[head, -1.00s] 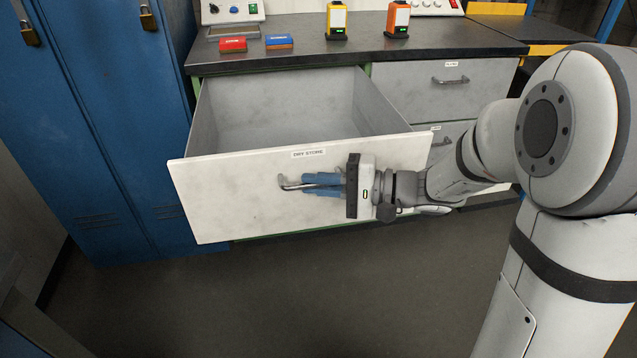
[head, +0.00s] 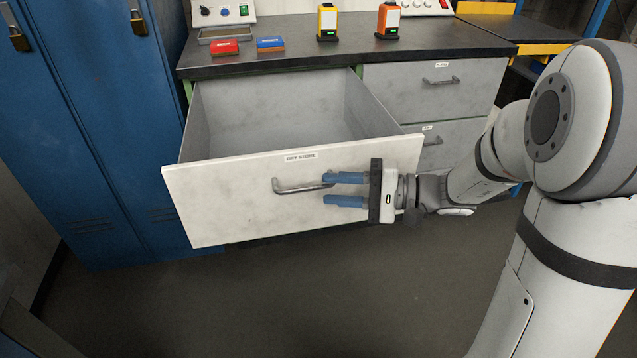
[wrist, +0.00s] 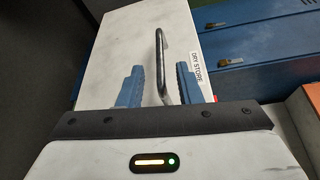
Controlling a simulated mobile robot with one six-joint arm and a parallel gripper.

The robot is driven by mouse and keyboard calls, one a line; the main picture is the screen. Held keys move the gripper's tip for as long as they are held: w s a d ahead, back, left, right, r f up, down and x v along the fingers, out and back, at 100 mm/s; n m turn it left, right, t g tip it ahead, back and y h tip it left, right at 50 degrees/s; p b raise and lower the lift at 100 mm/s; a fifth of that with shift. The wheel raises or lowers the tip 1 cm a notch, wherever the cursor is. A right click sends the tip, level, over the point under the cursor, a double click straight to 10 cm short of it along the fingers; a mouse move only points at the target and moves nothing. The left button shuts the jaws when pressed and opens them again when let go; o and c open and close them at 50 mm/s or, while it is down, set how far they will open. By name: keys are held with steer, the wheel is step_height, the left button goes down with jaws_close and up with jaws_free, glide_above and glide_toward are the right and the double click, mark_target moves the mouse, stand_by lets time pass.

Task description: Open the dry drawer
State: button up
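The dry store drawer (head: 230,200) is pulled far out of the bench in the head view, and its inside looks empty. Its label (head: 301,157) reads DRY STORE. Its metal bar handle (head: 290,187) is on the front panel and also shows in the wrist view (wrist: 162,65). My gripper (head: 343,190) has two blue fingers, spread apart, at the right end of the handle. In the wrist view the fingers (wrist: 157,85) stand on either side of the handle with gaps, so it is open and not gripping.
Blue lockers (head: 90,120) with padlocks stand left of the bench. Closed drawers (head: 430,90) are at the right. The dark worktop (head: 345,50) holds a red box (head: 225,47), a blue box (head: 270,44), and yellow and orange devices. The floor in front is clear.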

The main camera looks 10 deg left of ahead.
steer(key=shift+s+d+r, duration=0.1)
steer(key=shift+d, duration=1.1)
steer(key=s+d+r+n+g+h+p, duration=0.25)
steer(key=s+r+h+p, duration=0.55)
steer(key=s+r+p, duration=0.5)
steer(key=d+r+t+h+p, duration=0.4)
steer(key=d+r+h+p, duration=0.5)
steer(key=p, duration=0.8)
steer(key=d+r, duration=0.3)
steer(key=r, duration=0.1)
steer(key=shift+s, duration=0.15)
